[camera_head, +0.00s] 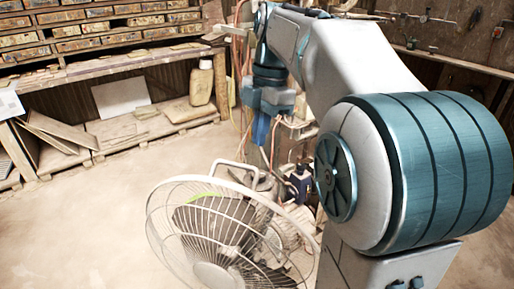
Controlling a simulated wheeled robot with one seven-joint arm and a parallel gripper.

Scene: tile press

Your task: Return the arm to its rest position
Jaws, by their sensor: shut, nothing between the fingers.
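My arm (365,60) fills the right half of the view. It rises from the lower right, bends at the top and reaches away toward the back. My gripper (261,138) hangs at its far end, pointing down, small in the picture. Its fingers are shut with nothing between them. It hangs in the picture just above a white-caged fan, and I cannot tell how far apart the two are in depth.
The fan (215,268) stands at the lower middle. A wooden rack of small drawers (85,30) stands at the back left, with a low shelf (150,136) holding boards and a beige bottle (201,84). The floor (90,225) at left is clear.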

